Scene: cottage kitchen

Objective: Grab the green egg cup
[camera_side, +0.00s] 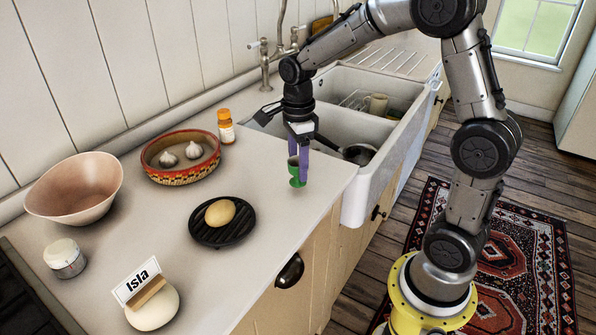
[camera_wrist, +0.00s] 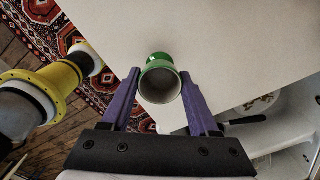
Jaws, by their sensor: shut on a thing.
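The green egg cup (camera_side: 297,181) is near the counter's front edge, close to the sink, in the side view. My gripper (camera_side: 299,163) points down over it with its purple fingers, one on each side of the cup. My gripper (camera_wrist: 160,100) is shut on the cup there. The cup looks upright. I cannot tell whether its foot touches the counter.
A trivet (camera_side: 222,233) with an egg (camera_side: 220,213), a patterned bowl (camera_side: 180,175) with garlic, a pink bowl (camera_side: 75,205), a small jar (camera_side: 65,260), an orange-capped bottle (camera_side: 226,131) and an "Isla" card (camera_side: 137,280) stand on the counter. The sink (camera_side: 375,150) lies right.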

